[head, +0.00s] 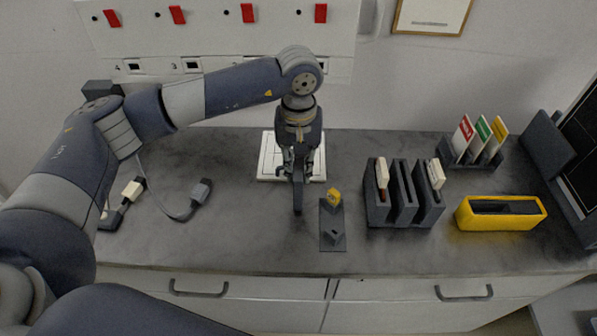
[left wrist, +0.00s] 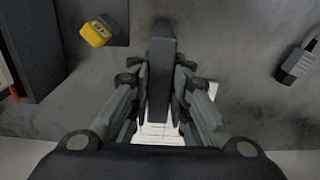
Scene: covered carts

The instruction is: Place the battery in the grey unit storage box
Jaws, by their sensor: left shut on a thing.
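My left gripper (head: 298,165) points down above the middle of the counter. It is shut on a dark, slim, upright block, which I take to be the battery (head: 297,194). In the left wrist view the battery (left wrist: 162,65) is a long dark bar between the fingers of my left gripper (left wrist: 160,95). Whether its lower end touches the counter is unclear. The grey unit storage box (head: 405,217), with several upright slots, stands to the right of the gripper. Light-coloured units sit in its left and right parts. My right gripper is not in view.
A dark plate (head: 327,240) with a yellow piece (head: 334,196) lies between gripper and box. A white panel (head: 265,172) lies behind the gripper. A yellow bin (head: 540,215) and a card rack (head: 455,155) stand right. A cabled connector (head: 201,191) lies left.

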